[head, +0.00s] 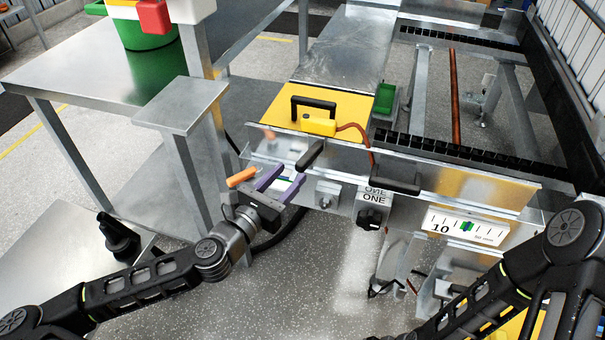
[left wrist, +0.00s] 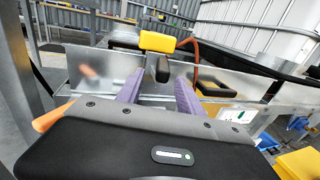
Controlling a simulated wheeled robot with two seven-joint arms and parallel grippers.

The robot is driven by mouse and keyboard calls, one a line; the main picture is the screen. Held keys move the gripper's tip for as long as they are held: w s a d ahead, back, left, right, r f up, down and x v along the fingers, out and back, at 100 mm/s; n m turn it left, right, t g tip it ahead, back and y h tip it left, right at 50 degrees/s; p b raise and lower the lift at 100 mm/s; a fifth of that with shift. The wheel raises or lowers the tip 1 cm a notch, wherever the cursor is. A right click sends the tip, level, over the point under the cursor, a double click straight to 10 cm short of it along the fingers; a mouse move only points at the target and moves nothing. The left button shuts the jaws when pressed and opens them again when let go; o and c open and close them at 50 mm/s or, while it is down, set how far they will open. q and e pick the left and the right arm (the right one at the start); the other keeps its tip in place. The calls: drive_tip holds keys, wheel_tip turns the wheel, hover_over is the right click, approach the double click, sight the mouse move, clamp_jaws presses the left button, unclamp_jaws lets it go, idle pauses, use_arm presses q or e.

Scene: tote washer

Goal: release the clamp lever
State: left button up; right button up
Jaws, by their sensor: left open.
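A lever with a black grip (head: 311,154) sticks out from the machine's metal front. In the left wrist view the black grip (left wrist: 162,69) shows beyond and between my fingertips. I take it for the clamp lever, though no label shows. My left gripper (head: 292,172) has two purple fingers spread apart, with nothing between them. It is just below and left of the black grip in the head view and seems apart from it. The gripper also shows in the left wrist view (left wrist: 159,82). My right gripper is outside both views.
An orange handle (head: 241,177) is close on the left of my left gripper. A yellow box (head: 319,126) with an orange cable sits above the lever. A black handle (head: 395,184) and a black knob (head: 370,217) are to the right. A metal post stands left.

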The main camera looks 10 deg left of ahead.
sight(298, 169)
use_arm(q)
drive_tip(key=x, duration=0.2)
drive_tip(key=b+x, duration=0.1)
drive_tip(key=x, duration=0.1)
drive_tip(key=shift+w+d, duration=0.1)
drive_tip(key=shift+d, duration=0.25)
drive_tip(key=shift+w+d+r, duration=0.1)
drive_tip(key=shift+w+d, duration=0.1)
drive_tip(key=shift+w, duration=0.5)
drive_tip(key=shift+c, duration=0.2)
clamp_jaws()
